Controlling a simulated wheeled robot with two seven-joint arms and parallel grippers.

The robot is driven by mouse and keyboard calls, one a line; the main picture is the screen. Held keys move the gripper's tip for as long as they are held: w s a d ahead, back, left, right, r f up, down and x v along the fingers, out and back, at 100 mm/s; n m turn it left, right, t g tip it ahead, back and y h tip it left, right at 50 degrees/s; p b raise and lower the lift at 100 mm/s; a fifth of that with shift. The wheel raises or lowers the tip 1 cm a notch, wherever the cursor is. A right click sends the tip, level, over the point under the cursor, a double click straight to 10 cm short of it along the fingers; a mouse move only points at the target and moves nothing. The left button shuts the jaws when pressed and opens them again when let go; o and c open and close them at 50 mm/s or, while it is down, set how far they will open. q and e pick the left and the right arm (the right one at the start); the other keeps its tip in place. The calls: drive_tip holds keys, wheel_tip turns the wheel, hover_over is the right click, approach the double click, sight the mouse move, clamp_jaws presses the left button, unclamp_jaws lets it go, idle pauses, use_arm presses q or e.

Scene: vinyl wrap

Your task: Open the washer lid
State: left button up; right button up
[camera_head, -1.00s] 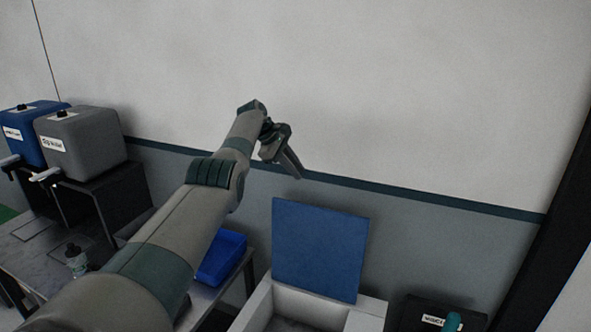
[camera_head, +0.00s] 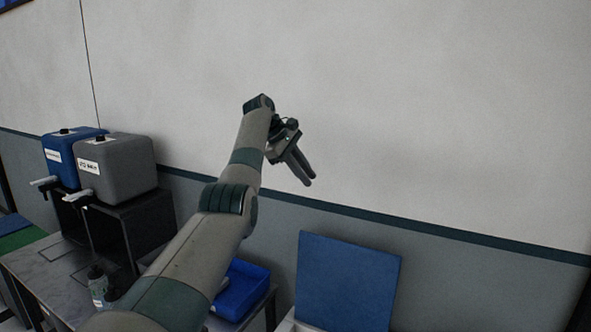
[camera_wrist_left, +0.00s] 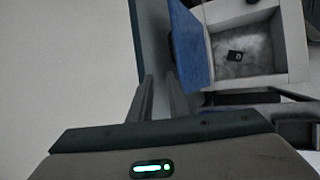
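The blue washer lid (camera_head: 348,282) stands upright, raised at the back of the white washer body, whose rim (camera_head: 286,325) just shows at the bottom edge. In the left wrist view the lid (camera_wrist_left: 190,45) is seen nearly edge-on, with the pale open tub (camera_wrist_left: 285,60) beside it. My left gripper (camera_head: 308,183) is in the air above and behind the lid, near the wall, and touches nothing. In the wrist view its two fingers (camera_wrist_left: 158,76) are a little apart with nothing between them. My right gripper is not in view.
At left a bench holds a blue dispenser (camera_head: 72,158), a grey dispenser (camera_head: 122,168) and a bottle (camera_head: 97,287). A blue bin (camera_head: 240,292) is partly behind my arm. The wall (camera_head: 440,120) is bare.

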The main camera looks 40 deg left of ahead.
use_arm(q)
drive_tip(key=b+v, duration=0.1)
drive_tip(key=v, duration=0.4)
drive_tip(key=shift+s+r, duration=0.15)
drive_tip(key=shift+r, duration=0.15)
drive_tip(key=shift+f, duration=0.1)
